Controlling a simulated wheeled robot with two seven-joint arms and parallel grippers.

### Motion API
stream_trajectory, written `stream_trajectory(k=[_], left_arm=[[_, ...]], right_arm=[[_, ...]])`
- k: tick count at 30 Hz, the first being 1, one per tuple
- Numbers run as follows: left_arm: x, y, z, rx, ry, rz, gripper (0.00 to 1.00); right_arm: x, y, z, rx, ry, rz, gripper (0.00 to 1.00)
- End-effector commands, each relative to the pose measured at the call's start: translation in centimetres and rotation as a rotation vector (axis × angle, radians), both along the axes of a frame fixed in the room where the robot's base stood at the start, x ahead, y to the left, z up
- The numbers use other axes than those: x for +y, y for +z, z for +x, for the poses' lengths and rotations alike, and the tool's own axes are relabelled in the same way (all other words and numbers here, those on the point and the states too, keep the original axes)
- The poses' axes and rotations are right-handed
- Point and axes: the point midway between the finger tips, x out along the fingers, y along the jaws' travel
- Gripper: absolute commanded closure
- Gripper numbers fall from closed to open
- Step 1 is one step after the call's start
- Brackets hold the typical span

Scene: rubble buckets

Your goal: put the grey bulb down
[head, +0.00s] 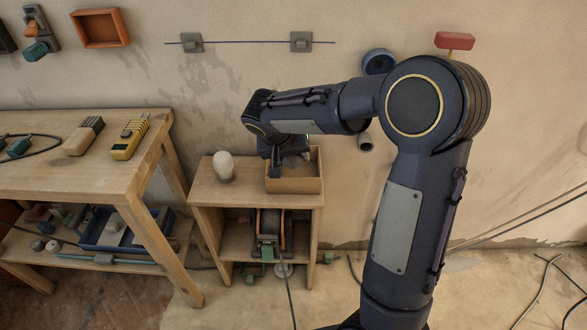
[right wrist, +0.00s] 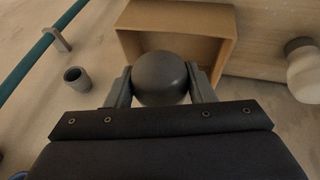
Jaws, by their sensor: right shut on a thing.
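The grey bulb (right wrist: 161,75) is a smooth dark round shape between the two fingers of my right gripper (right wrist: 161,86) in the right wrist view. The fingers are shut on its sides. In the head view my right gripper (head: 277,164) points down over the left part of an open tan box (head: 296,185), and I cannot make out the bulb there. In the right wrist view the box (right wrist: 226,40) lies behind the bulb; whether they touch I cannot tell. My left gripper is not in view.
The box stands on a small wooden cabinet (head: 207,192). A pale bulb (head: 223,166) stands on the cabinet left of the box. Wall holders hang behind.

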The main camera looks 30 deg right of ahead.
Motion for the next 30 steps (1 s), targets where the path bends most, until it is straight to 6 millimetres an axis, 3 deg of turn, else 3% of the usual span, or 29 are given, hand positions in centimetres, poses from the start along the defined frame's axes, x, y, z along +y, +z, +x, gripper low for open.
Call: stream_trajectory(k=[1, 6, 11, 18, 30], left_arm=[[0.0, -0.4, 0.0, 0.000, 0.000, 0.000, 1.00], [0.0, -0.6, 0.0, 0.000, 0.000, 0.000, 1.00], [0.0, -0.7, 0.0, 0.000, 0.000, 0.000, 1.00], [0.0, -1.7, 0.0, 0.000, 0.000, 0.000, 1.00], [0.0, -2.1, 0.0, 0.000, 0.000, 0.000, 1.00]], right_arm=[[-0.5, -1.1, 0.6, 0.002, -0.002, -0.002, 0.88], [-1.2, -2.5, 1.7, 0.000, -0.001, 0.000, 0.88], [-1.5, -3.3, 2.2, -0.001, -0.001, 0.000, 0.88], [-1.7, -6.6, 2.5, 0.000, 0.001, 0.000, 0.88], [-1.7, -7.1, 2.6, -0.002, 0.001, 0.000, 0.88]])
